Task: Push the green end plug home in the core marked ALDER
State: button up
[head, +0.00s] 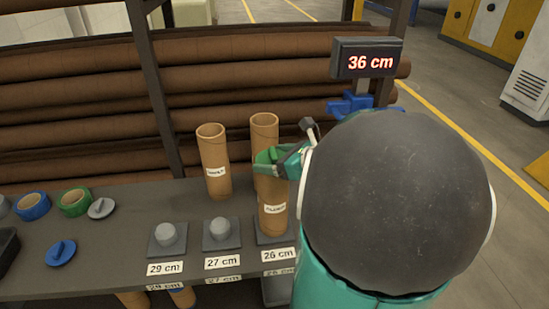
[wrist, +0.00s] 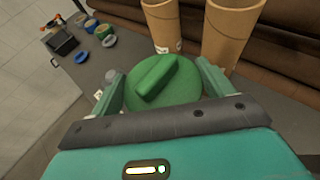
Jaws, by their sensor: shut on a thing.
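A brown cardboard core (head: 273,218) stands upright at the 26 cm place; its small label seems to read ALDER. My gripper (head: 276,160) is at the top of this core and hides its rim in the head view. In the wrist view my gripper (wrist: 165,88) is shut on the green end plug (wrist: 178,96), a round disc with a raised bar across its face. The plug lies flat between the two fingers and covers what is under it. I cannot tell how far the plug sits in the core.
Two open cores stand behind, one to the left (head: 213,165) and one directly behind (head: 264,128). Grey knobbed blocks (head: 167,238) stand at 29 cm and 27 cm. Tape rolls (head: 75,202) and a blue plug (head: 61,252) lie left. A display (head: 367,60) reads 36 cm.

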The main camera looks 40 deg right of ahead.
jog(key=shift+f, duration=0.45)
dwell(0.7)
jog(key=o, duration=0.9)
jog(key=shift+r, duration=0.15)
jog(key=shift+r, duration=3.45)
